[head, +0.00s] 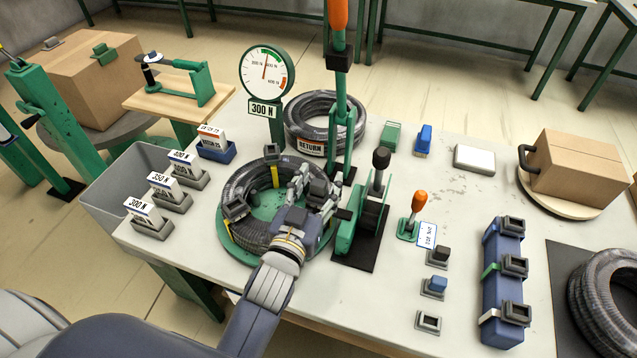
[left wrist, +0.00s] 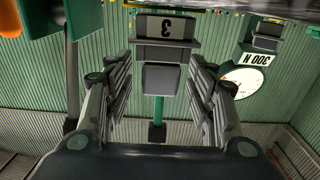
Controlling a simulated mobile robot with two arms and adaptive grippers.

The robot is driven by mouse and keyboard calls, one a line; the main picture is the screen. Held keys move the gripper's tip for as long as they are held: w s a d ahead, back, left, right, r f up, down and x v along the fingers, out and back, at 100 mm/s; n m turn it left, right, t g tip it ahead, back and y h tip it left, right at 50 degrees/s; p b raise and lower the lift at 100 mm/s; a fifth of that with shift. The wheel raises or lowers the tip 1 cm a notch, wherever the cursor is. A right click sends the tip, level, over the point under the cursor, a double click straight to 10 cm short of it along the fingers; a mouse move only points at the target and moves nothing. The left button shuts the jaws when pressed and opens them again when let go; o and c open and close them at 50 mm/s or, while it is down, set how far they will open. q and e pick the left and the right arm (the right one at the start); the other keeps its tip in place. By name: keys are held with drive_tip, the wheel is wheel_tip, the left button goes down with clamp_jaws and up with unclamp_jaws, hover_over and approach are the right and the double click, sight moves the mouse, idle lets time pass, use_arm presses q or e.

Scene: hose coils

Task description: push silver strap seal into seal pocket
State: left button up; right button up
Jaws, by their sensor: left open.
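My left gripper (head: 313,188) is open over the right side of a black hose coil (head: 250,222), which lies on a green round plate (head: 222,240). In the left wrist view, the open fingers (left wrist: 160,90) stand either side of a small dark grey block (left wrist: 161,79), apart from it. Above that block is a larger dark piece (left wrist: 165,28) marked 3, seen upside down. I cannot tell which piece is the silver strap seal or the seal pocket. An empty-looking grey square holder (head: 428,322) stands at the table's front. My right gripper is not in view.
A green lever press (head: 345,232) stands close right of my gripper. The 300 N gauge (head: 265,70) and a second hose coil (head: 325,112) are behind. Labelled blocks (head: 165,192) stand left. A blue rack (head: 500,270) stands right.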

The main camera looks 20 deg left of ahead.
use_arm(q)
drive_tip(key=shift+s, duration=0.15)
idle(0.4)
drive_tip(key=shift+s+a+r+p, duration=0.1)
drive_tip(key=shift+s+p, duration=0.25)
drive_tip(key=shift+s, duration=1.7)
drive_tip(key=shift+s, duration=0.1)
drive_tip(key=s, duration=1.2)
drive_tip(key=shift+a, duration=0.2)
idle(0.5)
